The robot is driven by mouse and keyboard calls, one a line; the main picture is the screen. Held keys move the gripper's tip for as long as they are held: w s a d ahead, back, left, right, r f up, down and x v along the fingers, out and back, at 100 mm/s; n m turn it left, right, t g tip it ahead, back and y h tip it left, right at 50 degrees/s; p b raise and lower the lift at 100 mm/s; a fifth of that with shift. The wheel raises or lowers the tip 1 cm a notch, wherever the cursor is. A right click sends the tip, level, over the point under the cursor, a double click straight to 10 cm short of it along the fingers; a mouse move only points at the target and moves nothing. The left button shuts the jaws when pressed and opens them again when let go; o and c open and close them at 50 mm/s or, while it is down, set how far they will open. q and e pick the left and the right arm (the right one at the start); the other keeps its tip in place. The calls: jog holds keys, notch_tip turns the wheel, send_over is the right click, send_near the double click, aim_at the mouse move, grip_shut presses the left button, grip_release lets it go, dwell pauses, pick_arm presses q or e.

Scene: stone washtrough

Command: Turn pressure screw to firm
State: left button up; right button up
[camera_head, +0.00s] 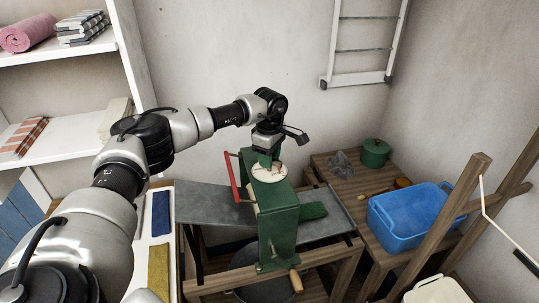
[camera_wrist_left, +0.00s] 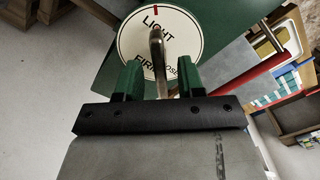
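The green mangle (camera_head: 285,215) stands in the middle of the head view. On its top is a round cream dial (camera_head: 269,174), which in the left wrist view (camera_wrist_left: 185,45) reads LIGHT, FIRM and a partly hidden word ending in "OSE". A metal bar, apparently the pressure screw's handle (camera_wrist_left: 157,50), crosses the dial with its far end over LIGHT. A red mark (camera_wrist_left: 155,9) sits on the rim beyond LIGHT. My left gripper (camera_head: 267,155) is above the dial. Its two green fingers (camera_wrist_left: 160,80) stand apart on either side of the bar, with visible gaps. My right gripper is out of view.
A blue tub (camera_head: 408,218) and green pot (camera_head: 374,153) stand on the right bench. A dark green cloth (camera_head: 313,211) lies right of the mangle.

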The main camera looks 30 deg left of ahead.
pick_arm(q)
grip_shut()
dwell(0.3)
